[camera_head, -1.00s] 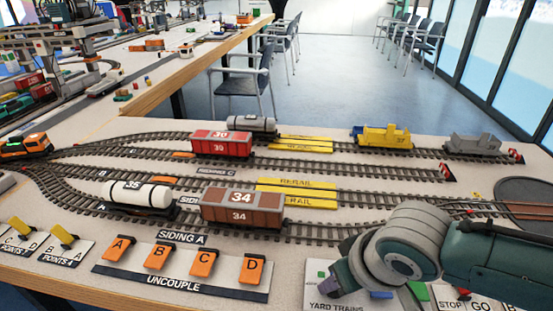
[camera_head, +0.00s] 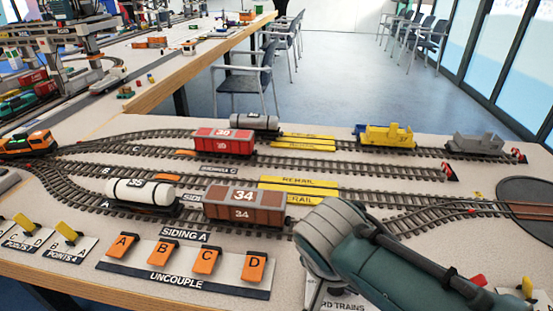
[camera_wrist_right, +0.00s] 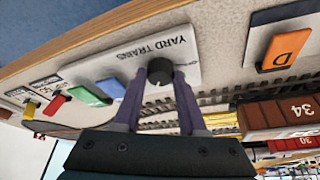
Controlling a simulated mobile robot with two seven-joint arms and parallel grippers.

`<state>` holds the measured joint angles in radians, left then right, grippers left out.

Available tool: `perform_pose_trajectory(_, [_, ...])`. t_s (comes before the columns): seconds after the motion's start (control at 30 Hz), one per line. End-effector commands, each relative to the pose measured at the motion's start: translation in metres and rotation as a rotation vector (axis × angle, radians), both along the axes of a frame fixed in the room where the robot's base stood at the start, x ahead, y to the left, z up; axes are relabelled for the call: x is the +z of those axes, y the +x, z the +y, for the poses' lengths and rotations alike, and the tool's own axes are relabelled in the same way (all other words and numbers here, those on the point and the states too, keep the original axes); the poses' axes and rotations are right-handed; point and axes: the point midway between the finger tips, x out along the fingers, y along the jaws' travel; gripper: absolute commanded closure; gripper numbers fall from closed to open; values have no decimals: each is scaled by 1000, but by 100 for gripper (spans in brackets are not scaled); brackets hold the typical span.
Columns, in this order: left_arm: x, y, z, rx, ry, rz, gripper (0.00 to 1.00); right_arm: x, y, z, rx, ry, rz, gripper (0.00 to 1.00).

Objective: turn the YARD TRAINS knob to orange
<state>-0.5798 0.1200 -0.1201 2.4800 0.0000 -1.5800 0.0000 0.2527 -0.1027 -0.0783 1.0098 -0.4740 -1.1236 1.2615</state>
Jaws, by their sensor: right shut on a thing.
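The YARD TRAINS plate (camera_wrist_right: 186,56) is white with black lettering; it shows upside down in the right wrist view. Its small dark round knob (camera_wrist_right: 159,70) stands between the fingertips of my right gripper (camera_wrist_right: 161,80), which is shut on it. Which colour the knob points to cannot be made out. In the head view my right wrist and forearm cover most of the plate; only part of its lettering (camera_head: 341,304) shows at the bottom edge. My left gripper is in neither view.
The UNCOUPLE panel (camera_head: 104,266) with orange levers lies left of my right wrist. A brown wagon 34 (camera_head: 243,207) stands on the track just behind. Blue (camera_wrist_right: 112,88), green (camera_wrist_right: 86,94) and red (camera_wrist_right: 55,105) controls sit beyond the knob in the wrist view.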

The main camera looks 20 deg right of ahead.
Motion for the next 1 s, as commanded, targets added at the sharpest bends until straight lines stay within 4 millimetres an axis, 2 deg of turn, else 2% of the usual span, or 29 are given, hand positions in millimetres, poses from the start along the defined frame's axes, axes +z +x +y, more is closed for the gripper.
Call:
perform_pose_trajectory(0.6, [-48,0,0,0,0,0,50,-4,4,1,-556,1,-1,100])
perform_pose_trajectory(1.0, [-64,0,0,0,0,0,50,-2,5,0,-749,-1,-1,100])
